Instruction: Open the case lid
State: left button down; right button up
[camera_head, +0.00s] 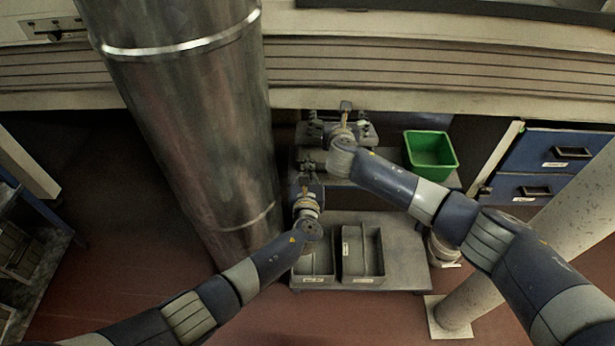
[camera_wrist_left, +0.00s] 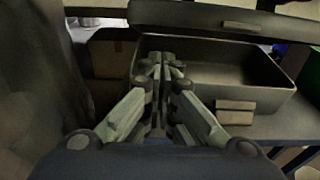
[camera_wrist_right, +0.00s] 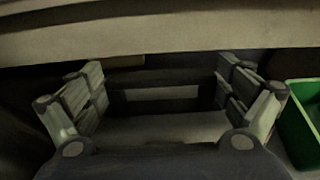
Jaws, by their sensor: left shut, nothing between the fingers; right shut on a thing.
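The dark grey case (camera_wrist_left: 265,85) stands open in the left wrist view, its inside showing, with a small plate on its front wall. Its lid (camera_wrist_left: 185,14) is raised above the back of the case, tilted by an amount I cannot tell. My left gripper (camera_wrist_left: 157,66) is shut and empty at the front left of the case. My right gripper (camera_wrist_right: 160,82) has its fingers wide apart, shut on a wide dark part that seems to be the lid. In the head view, my right gripper (camera_head: 340,128) and my left gripper (camera_head: 306,184) largely hide the case.
A green bin (camera_head: 431,170) stands to the right of the right gripper. Grey trays (camera_head: 363,277) sit on the low platform (camera_head: 408,262). A large metal pipe (camera_head: 190,110) rises close on the left. The tunnel's edge (camera_head: 400,98) runs behind. Blue drawers (camera_head: 535,187) stand right.

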pick_arm(q)
jog(key=shift+w+r, duration=0.15)
jog(key=shift+r, duration=0.35)
jog(key=shift+w+r, duration=0.15)
jog(key=shift+r, duration=0.35)
pick_arm(e)
jog(key=shift+r, duration=0.15)
